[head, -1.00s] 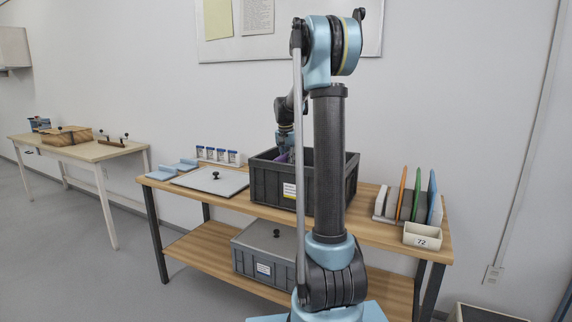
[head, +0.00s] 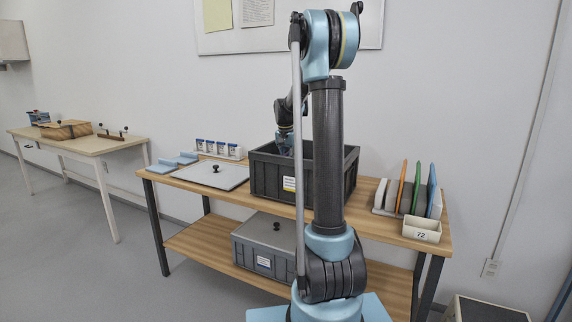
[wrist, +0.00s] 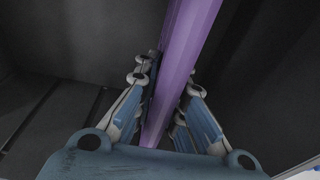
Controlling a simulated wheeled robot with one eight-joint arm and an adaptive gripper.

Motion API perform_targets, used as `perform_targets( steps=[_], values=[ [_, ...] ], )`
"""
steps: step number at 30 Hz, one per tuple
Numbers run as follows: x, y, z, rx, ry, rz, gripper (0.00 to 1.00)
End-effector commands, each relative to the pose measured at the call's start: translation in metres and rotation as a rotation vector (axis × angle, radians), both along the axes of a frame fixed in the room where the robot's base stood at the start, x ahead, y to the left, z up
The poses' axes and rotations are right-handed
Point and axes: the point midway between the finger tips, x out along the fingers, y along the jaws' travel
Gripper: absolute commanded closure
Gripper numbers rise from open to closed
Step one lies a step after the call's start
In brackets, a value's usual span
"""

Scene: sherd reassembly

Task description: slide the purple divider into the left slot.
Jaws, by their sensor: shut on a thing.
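In the wrist view the purple divider (wrist: 181,60) stands on edge between the fingers of my gripper (wrist: 165,105), which is shut on it. The divider runs from the top of the picture down between the fingertips, inside the dark grey crate (head: 263,181). In the head view my gripper reaches down into the crate from above, and the divider is hidden by the crate wall and my arm. Slot lines (wrist: 45,105) show on the crate's inside at the left of the wrist view. I cannot tell whether the divider is in a slot.
A rack (head: 388,208) with orange, green and blue panels stands at the bench's right end, behind a small box marked 72 (head: 421,231). A grey lid (head: 212,175) lies left of the crate. A lidded grey crate (head: 262,247) sits on the lower shelf.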

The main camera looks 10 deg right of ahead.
Motion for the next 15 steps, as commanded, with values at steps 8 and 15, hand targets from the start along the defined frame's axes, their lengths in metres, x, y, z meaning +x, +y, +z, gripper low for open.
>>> perform_targets(
  steps=[8, 15],
  values=[
    [-0.0001, 0.0001, -0.0012, 0.000, 0.000, 0.000, 1.00],
    [-0.0001, 0.0001, -0.0011, 0.000, 0.000, 0.000, 0.66]
  ],
)
